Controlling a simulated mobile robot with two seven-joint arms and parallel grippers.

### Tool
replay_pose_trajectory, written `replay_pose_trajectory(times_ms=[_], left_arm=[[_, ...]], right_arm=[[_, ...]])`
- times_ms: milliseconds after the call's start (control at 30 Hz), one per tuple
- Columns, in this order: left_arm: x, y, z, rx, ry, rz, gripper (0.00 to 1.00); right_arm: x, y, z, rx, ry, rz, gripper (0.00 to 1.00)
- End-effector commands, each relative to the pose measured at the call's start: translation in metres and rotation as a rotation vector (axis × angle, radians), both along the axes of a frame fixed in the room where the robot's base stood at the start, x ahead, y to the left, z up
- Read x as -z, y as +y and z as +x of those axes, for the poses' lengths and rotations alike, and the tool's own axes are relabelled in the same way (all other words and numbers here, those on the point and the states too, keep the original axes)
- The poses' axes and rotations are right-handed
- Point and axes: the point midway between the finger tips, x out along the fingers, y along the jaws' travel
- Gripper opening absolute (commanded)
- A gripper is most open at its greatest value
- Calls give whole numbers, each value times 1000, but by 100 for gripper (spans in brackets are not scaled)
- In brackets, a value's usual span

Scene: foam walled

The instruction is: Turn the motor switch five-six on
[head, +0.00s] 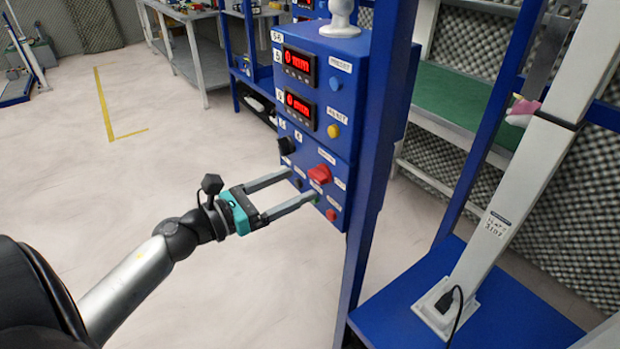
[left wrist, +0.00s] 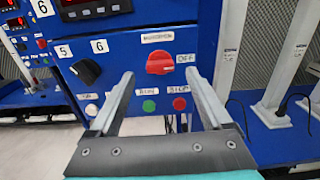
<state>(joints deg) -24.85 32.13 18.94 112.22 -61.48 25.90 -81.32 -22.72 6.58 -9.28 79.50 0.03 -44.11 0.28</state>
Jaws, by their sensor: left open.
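The blue control panel (head: 345,150) marked 5-6 carries a red rotary switch (head: 319,174), which also shows in the left wrist view (left wrist: 160,63). Its grip lies roughly level, with an OFF label at its right and a white label above. Left of it is a black rotary knob (left wrist: 86,71) below the labels 5 and 6. My left gripper (head: 303,184) is open and empty, its fingers pointing at the lower panel. In the left wrist view the fingertips lie left and right of the red switch, slightly below it; I cannot tell whether they touch the panel.
Below the red switch are a green button (left wrist: 149,106) and a red button (left wrist: 179,104). Two lit red displays (head: 299,63) sit higher on the panel. A blue upright (head: 385,120) and a white post (head: 500,210) stand at the right.

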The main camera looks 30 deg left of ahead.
Motion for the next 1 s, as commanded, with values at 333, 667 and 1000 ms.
replay_pose_trajectory(times_ms=[333,667,1000], left_arm=[[0,-15,37,0,-1,-1,82],[0,-17,43,-1,1,-2,82],[0,-17,43,-1,1,-2,56]], right_arm=[[0,0,0,1,-1,0,0],[0,0,-1,1,1,0,0],[0,0,-1,1,1,1,0]])
